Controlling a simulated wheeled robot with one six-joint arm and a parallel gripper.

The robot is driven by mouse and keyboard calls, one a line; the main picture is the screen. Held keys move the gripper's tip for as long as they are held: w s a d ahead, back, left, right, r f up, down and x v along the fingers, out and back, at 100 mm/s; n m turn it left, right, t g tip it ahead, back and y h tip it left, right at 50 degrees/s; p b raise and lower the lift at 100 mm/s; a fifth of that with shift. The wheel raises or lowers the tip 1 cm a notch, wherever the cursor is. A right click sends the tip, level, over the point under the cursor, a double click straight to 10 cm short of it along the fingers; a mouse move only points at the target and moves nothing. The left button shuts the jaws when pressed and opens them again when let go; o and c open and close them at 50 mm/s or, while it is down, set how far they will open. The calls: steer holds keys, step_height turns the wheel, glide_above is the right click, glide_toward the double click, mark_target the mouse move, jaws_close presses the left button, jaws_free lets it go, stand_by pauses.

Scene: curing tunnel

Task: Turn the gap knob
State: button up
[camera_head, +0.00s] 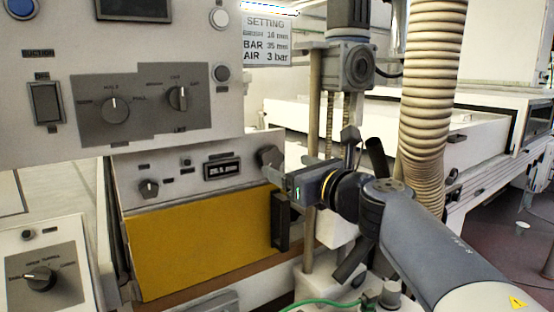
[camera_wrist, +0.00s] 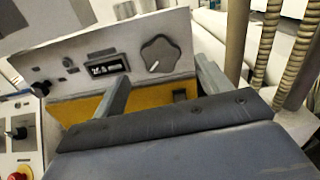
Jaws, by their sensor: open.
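A dark lobed knob (camera_wrist: 160,55) with a white pointer mark sits on the light sloped panel, right of a small digital readout (camera_wrist: 105,66); it appears to be the gap knob, though its label is not legible. In the head view the knob (camera_head: 270,157) is at the panel's right end, and the readout (camera_head: 222,169) shows a value in mm, digits blurred. My gripper (camera_head: 272,177) is open in front of the knob. In the wrist view my gripper (camera_wrist: 163,70) has its fingers spread either side of the knob, with no contact visible.
A smaller knob (camera_head: 149,188) is at the panel's left. A yellow front (camera_head: 195,245) lies below. A setting card (camera_head: 266,37) reads BAR 35 mm and AIR 3 bar. A vertical post (camera_head: 311,120) and a ribbed hose (camera_head: 428,90) stand close to my arm.

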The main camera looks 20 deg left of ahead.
mark_target(273, 159)
steer(key=x, duration=0.6)
steer(key=shift+w+a+p, duration=0.15)
steer(key=shift+p, duration=0.15)
steer(key=shift+c, duration=0.3)
steer(key=c, duration=0.9)
